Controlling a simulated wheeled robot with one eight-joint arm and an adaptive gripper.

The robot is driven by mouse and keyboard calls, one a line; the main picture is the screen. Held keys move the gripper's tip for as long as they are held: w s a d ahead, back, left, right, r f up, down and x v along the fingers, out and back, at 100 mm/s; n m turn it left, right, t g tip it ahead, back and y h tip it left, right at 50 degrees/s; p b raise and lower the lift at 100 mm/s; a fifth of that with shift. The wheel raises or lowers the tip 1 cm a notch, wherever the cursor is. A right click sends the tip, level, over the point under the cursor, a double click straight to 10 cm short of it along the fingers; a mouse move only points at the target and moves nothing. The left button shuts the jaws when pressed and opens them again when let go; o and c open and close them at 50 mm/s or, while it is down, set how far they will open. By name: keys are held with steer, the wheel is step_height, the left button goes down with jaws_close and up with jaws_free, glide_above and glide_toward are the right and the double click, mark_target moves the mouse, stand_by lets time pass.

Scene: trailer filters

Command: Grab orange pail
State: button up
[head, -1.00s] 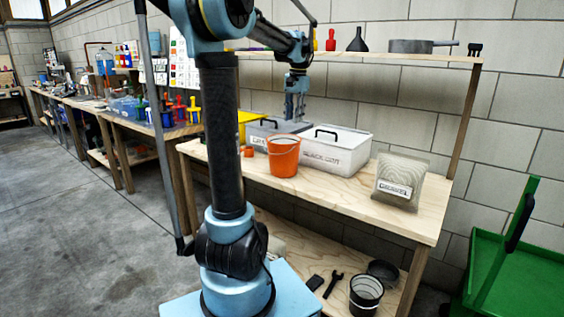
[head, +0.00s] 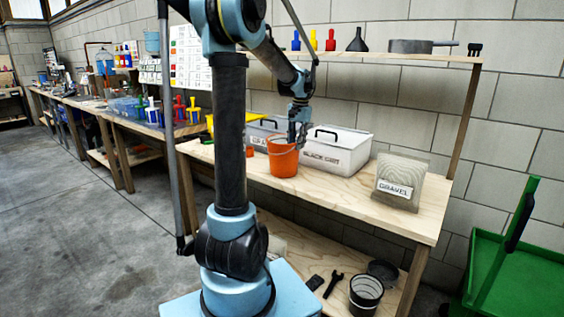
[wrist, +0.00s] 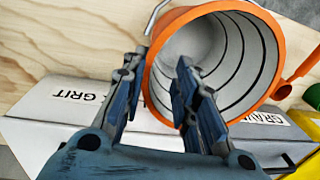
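The orange pail (head: 283,163) stands upright on the wooden workbench, in front of the lidded bins. In the wrist view, the pail (wrist: 182,17) shows its open, ribbed pale inside, which looks empty, and part of its metal handle at the upper left. My gripper (head: 297,142) is at the pail's rim, pointing down. In the wrist view, my gripper (wrist: 158,64) is open: one finger is outside the pail and the other is over its opening, with the rim wall between them. I cannot tell whether either finger touches the pail.
A white bin (head: 348,153) labelled black grit stands right behind the pail, with a grey bin (head: 262,128) beside it. A gravel bag (head: 400,182) stands further right on the bench (head: 340,195). A shelf (head: 400,58) runs above; a green cart (head: 510,275) is at the right.

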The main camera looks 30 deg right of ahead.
mark_target(296, 159)
steer(key=shift+s+a+f, duration=0.1)
steer(key=shift+s+f, duration=0.05)
steer(key=shift+f, duration=2.65)
jaws_close()
